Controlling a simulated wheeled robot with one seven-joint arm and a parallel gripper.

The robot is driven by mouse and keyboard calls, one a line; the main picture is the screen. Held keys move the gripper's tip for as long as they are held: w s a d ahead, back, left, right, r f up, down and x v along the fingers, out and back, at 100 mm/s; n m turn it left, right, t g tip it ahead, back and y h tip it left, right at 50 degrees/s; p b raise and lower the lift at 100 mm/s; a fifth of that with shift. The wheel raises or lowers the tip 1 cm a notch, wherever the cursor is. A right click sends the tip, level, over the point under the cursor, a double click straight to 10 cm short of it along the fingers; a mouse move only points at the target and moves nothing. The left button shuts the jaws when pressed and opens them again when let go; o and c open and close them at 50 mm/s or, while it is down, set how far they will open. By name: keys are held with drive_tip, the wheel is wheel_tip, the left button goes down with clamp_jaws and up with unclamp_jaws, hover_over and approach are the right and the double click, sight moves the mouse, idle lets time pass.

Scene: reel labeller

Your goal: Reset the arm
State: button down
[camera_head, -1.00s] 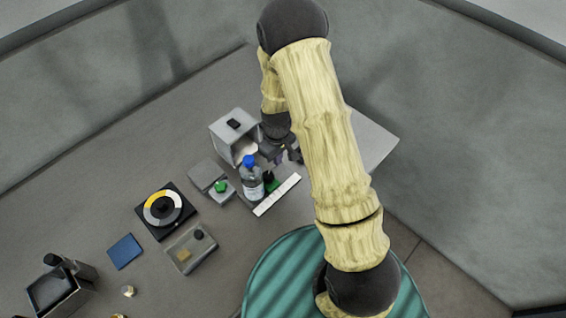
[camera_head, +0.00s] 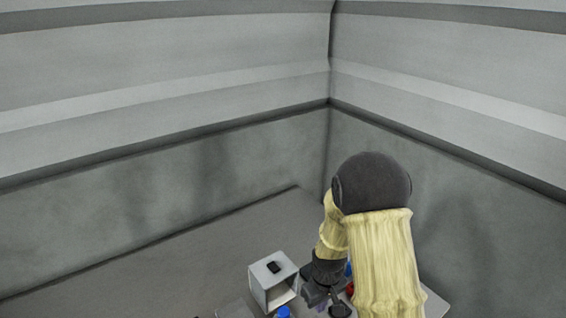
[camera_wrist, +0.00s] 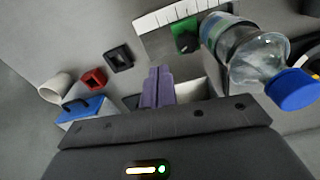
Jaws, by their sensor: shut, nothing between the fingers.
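My gripper (camera_wrist: 158,88) shows in the wrist view with its two purple fingers together and nothing between them. In the head view my arm reaches down at the lower right, and my gripper (camera_head: 326,303) is small, dark and partly cut off by the lower edge. A clear bottle with a blue cap (camera_wrist: 290,88) lies to the right of the fingers in the wrist view, apart from them. Its blue cap (camera_head: 283,312) just shows at the bottom of the head view.
The wrist view also shows a blue block (camera_wrist: 82,108), a red square piece (camera_wrist: 93,78), a black square frame (camera_wrist: 119,58), a white cup (camera_wrist: 56,88), a green piece (camera_wrist: 184,37) and a white strip (camera_wrist: 175,14).

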drive_tip(key=s+d+r+m+t, duration=0.1)
drive_tip(key=s+d+r+m, duration=0.1)
drive_tip(key=s+r, duration=0.4)
drive_tip(key=s+d+r+m+t, duration=0.1)
drive_tip(key=s+d+r+m, duration=0.1)
drive_tip(key=s+r, duration=0.4)
wheel_tip(320, 180, up, 3)
drive_tip(key=shift+s+d+r+m, duration=0.15)
drive_tip(key=shift+d+m, duration=0.15)
drive_tip(key=shift+m, duration=0.4)
drive_tip(key=shift+w, duration=0.2)
drive_tip(key=shift+s+a, duration=0.1)
drive_tip(key=shift+s, duration=0.15)
drive_tip(key=shift+w, duration=0.1)
idle(0.6)
